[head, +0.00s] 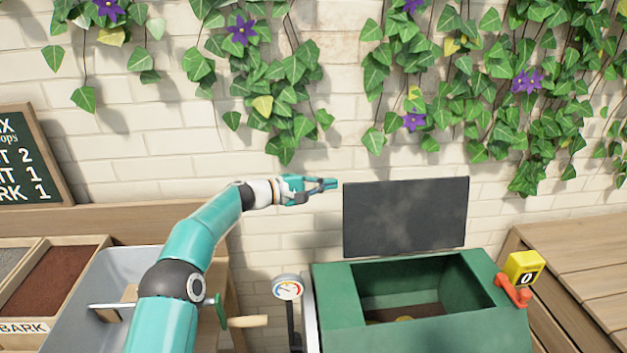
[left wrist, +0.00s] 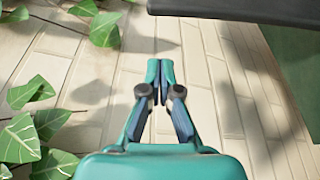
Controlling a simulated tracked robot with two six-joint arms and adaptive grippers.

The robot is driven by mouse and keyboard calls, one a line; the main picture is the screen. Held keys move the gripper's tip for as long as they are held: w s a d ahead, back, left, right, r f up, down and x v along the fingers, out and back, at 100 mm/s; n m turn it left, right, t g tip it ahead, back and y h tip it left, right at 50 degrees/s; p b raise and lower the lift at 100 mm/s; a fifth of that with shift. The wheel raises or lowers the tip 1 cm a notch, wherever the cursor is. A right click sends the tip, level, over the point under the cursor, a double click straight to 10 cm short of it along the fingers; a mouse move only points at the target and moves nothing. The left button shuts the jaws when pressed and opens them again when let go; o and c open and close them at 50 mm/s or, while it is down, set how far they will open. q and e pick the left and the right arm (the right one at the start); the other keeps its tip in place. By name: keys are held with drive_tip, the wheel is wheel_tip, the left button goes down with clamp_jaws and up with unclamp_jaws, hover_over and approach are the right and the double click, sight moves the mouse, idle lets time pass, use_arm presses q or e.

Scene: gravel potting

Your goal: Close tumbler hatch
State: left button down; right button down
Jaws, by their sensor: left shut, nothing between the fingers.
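The green tumbler (head: 345,335) stands at the lower right in the head view. Its dark grey hatch (head: 405,216) stands upright along the back of the opening, so the hatch is open. Brown material shows inside. My left gripper (head: 336,184) is shut and empty, just left of the hatch's upper left corner. In the left wrist view the shut fingertips (left wrist: 160,64) point toward the brick wall, and a dark edge of the hatch (left wrist: 235,8) shows at the top right. I cannot tell whether gripper and hatch touch. My right gripper is not in view.
A dial gauge (head: 288,288) stands left of the tumbler. A yellow counter (head: 523,268) and a red latch (head: 513,291) are at its right. A grey bin (head: 75,295) and a bark box (head: 55,275) stand left. Ivy (head: 285,80) hangs on the brick wall behind.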

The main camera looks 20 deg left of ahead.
use_arm(q)
drive_tip(key=s+d, duration=0.1)
drive_tip(key=s+d+r, duration=0.1)
drive_tip(key=s, duration=0.1)
drive_tip(key=shift+d+r, duration=0.1)
drive_tip(key=shift+d, duration=0.1)
idle(0.4)
idle(0.3)
